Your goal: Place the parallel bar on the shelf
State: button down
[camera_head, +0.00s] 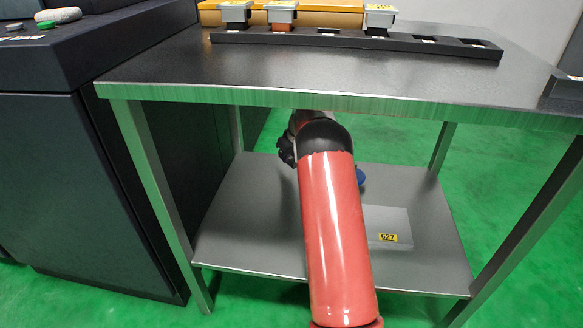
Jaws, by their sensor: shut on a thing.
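My red arm reaches under the table top, over the lower shelf (240,220). The dark part at its far end, which looks like my gripper (287,151), shows only in part at the left of the wrist. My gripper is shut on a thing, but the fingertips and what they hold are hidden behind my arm. I cannot make out the parallel bar for sure. A flat light-grey piece with a yellow label "527" (388,222) lies on the shelf right of my arm, perhaps partly covered by it.
A small blue thing (361,177) shows just behind my arm. The table top (170,65) overhangs the shelf, with metal legs at the corners. On it stand a black rack (350,41) with labelled grey holders and a yellow-brown box. A dark cabinet stands left. The shelf's left part is bare.

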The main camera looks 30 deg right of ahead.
aim_at(290, 164)
jog(key=shift+f, duration=1.8)
jog(key=shift+b, duration=0.3)
jog(key=shift+f, duration=0.2)
jog(key=c, duration=1.4)
grip_release()
jog(key=shift+o, duration=0.2)
